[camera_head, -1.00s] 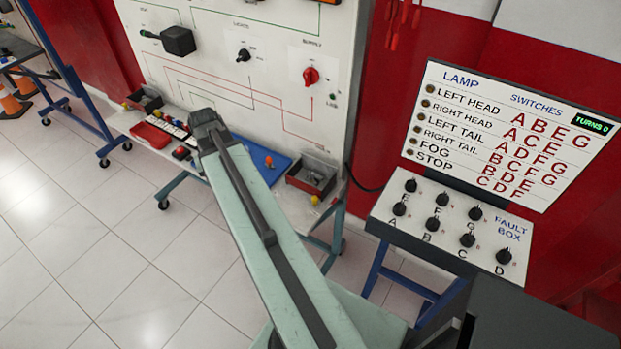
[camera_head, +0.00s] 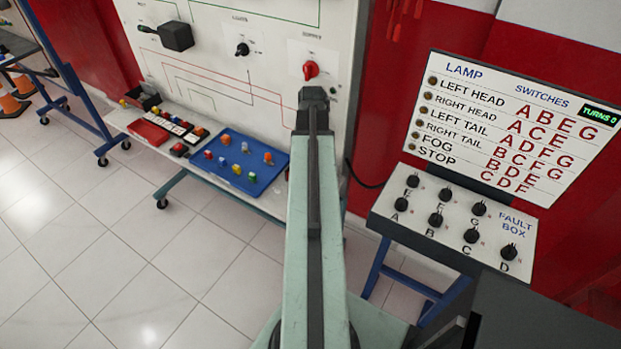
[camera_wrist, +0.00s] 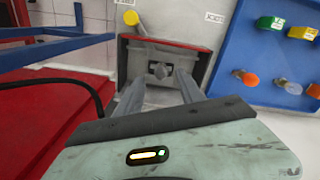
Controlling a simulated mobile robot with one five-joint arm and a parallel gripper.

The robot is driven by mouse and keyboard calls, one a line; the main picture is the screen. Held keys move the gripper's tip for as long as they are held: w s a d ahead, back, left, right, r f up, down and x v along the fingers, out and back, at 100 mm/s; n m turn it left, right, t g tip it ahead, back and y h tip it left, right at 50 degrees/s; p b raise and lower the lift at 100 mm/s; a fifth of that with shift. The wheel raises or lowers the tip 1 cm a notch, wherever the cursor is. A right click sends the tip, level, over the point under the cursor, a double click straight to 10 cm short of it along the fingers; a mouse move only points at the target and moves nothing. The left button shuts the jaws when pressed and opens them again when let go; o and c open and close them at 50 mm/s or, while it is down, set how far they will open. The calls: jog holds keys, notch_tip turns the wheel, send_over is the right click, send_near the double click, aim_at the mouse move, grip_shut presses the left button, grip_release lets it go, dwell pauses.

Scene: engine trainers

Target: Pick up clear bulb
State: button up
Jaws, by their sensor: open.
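The clear bulb (camera_head: 245,147) appears as a small pale piece in the back row on the blue mat (camera_head: 274,175), between two orange bulbs. It also shows in the wrist view (camera_wrist: 288,86) toward the right, on the blue mat (camera_wrist: 222,85). My gripper (camera_wrist: 160,82) is open and empty. Its fingers are over a red-and-grey bin beside the mat, away from the clear bulb. In the head view the end of my arm hides the fingers.
The red-and-grey bin (camera_wrist: 197,68) holds a grey part. A green block (camera_wrist: 270,22), a yellow block (camera_wrist: 302,33) and an orange bulb (camera_wrist: 247,78) sit on the mat. The upright board (camera_head: 270,65) stands behind. The fault box (camera_head: 450,222) is at right.

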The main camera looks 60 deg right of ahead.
notch_tip(320, 180, down, 5)
jog(key=b, duration=0.5)
jog(key=shift+w+d+f, duration=0.1)
jog(key=shift+d+f, duration=0.05)
jog(key=shift+f, duration=0.05)
jog(key=shift+r, duration=0.2)
grip_shut()
notch_tip(320, 180, up, 16)
jog(key=p, duration=1.6)
